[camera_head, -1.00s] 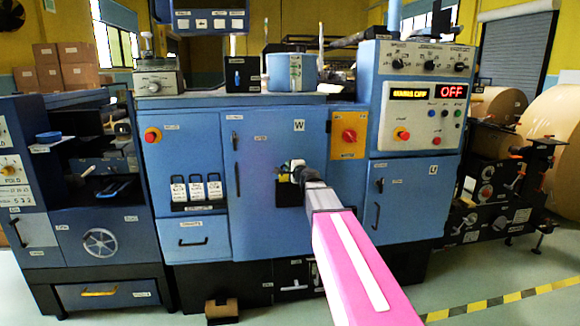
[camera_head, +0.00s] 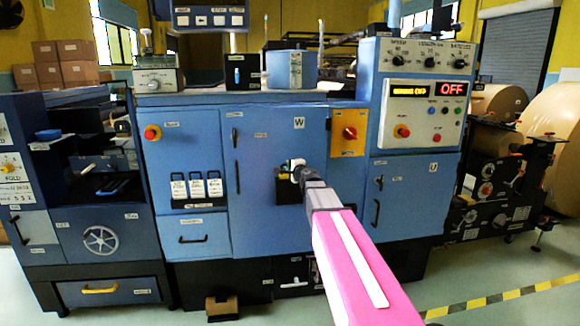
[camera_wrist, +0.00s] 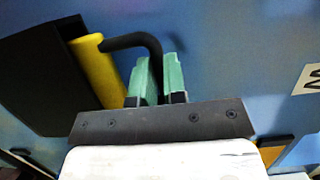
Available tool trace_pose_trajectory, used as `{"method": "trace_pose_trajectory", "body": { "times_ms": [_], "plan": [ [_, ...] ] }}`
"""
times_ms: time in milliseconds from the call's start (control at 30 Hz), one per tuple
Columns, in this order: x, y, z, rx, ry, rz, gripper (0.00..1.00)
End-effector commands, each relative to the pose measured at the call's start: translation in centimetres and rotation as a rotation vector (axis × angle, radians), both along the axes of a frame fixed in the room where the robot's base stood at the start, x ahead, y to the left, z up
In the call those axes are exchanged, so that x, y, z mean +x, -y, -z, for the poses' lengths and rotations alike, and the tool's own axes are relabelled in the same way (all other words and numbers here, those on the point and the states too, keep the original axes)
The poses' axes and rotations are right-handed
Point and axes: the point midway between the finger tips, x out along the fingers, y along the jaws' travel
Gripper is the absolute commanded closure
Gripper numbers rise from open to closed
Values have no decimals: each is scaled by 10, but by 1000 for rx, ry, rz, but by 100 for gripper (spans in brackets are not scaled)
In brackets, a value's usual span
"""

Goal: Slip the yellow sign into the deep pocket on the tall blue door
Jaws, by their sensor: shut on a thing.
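The tall blue door (camera_head: 266,225), marked W, is in the middle of the head view. The black pocket (camera_head: 284,190) is on its front, partly behind my gripper. In the wrist view the pocket (camera_wrist: 45,85) is at the left. The yellow sign (camera_wrist: 100,72) lies along the pocket's edge; I cannot tell how deep it sits. A black bent handle (camera_wrist: 135,40) runs from the sign to my green fingertips (camera_wrist: 160,80), which are shut on it. In the head view my gripper (camera_head: 296,172) is at the pocket and the sign is hardly visible.
An orange panel with a red knob (camera_head: 349,133) is right of the door. The smaller door marked U (camera_head: 408,205) and white-labelled switches (camera_head: 197,188) flank it. A brown block (camera_head: 221,306) lies on the floor below.

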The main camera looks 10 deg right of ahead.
Motion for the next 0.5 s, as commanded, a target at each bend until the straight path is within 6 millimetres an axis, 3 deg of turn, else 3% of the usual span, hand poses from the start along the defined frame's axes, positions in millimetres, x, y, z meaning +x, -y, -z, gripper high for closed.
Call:
{"method": "trace_pose_trajectory", "body": {
  "times_ms": [133,167,233,500],
  "plan": [
    [0,0,0,0,0,0,100],
    [0,0,0,0,0,0,78],
    [0,0,0,0,0,0,58],
    [0,0,0,-1,0,0,58]
  ]
}}
